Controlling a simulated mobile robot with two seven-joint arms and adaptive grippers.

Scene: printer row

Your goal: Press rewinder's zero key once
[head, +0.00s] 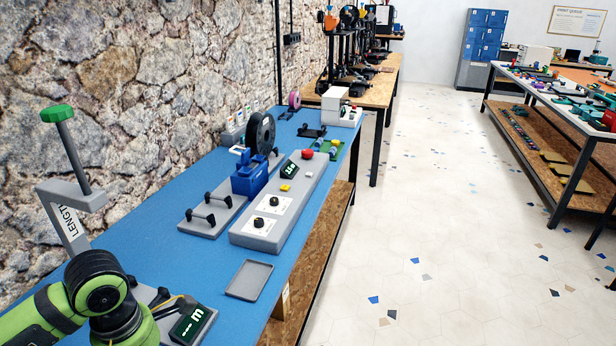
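The rewinder appears to be the long grey console (262,226) in the middle of the blue bench, with a dark spool (260,133) and a blue block (249,177) beside it. On its top are two black knobs on white plates, a small yellow key (285,188), a lit green display (290,169) and a red button (307,154). Key labels are too small to read, so I cannot tell which is the zero key. My green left arm comes in at the lower left, well short of the console; its gripper is not visible. My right gripper is not in view.
A grey post labelled LENGTH with a green knob (56,113) stands at the near left. A second display (191,322) is beside my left arm. An empty grey tray (249,279) lies before the console. A stone wall (180,70) bounds the bench's left; the floor is clear right.

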